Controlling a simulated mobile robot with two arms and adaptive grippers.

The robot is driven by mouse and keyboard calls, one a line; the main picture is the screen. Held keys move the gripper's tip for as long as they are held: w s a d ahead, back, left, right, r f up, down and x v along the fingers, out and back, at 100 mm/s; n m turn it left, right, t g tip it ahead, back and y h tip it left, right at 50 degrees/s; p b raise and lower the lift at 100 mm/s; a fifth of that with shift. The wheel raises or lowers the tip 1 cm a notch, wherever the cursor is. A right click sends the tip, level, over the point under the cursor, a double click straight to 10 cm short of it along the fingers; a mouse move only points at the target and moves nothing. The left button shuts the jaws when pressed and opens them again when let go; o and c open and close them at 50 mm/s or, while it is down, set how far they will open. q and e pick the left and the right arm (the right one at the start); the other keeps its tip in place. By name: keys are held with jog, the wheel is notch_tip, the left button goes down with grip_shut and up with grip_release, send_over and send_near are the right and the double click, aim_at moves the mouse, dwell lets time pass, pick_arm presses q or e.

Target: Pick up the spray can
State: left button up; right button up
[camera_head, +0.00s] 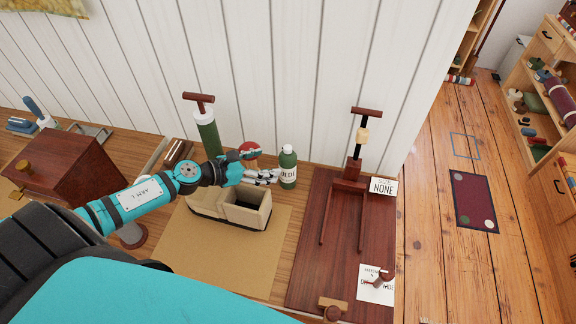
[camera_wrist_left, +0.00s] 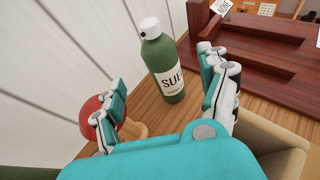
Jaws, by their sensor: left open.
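The spray can is a green bottle (camera_head: 288,168) with a white cap and a white label, standing upright on the wooden bench near the white wall. My left gripper (camera_head: 262,166) is just left of the can in the head view. In the left wrist view its fingers (camera_wrist_left: 165,100) are spread apart with nothing between their tips. My right gripper does not show.
A red-topped object (camera_wrist_left: 95,118) is beside the left finger. A beige open box (camera_head: 247,212) stands below the gripper. A dark green cylinder with a T-handle (camera_head: 208,135) stands at the left. A dark red wooden stand (camera_head: 340,230) lies right of the can.

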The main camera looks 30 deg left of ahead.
aim_at(280, 161)
pick_arm(q)
jog(key=x, duration=0.2)
jog(key=shift+w+d, duration=0.25)
jog(key=shift+w, duration=0.05)
jog(key=p+x, duration=0.1)
jog(key=x, duration=0.4)
jog(key=shift+w, duration=0.15)
jog(key=shift+w+d+f, duration=0.25)
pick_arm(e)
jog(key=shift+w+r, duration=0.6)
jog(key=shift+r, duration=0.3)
pick_arm(q)
jog(key=shift+s, duration=0.1)
jog(key=shift+c, duration=0.2)
jog(key=shift+a, duration=0.1)
jog(key=shift+c, duration=1.1)
jog(key=c, duration=1.2)
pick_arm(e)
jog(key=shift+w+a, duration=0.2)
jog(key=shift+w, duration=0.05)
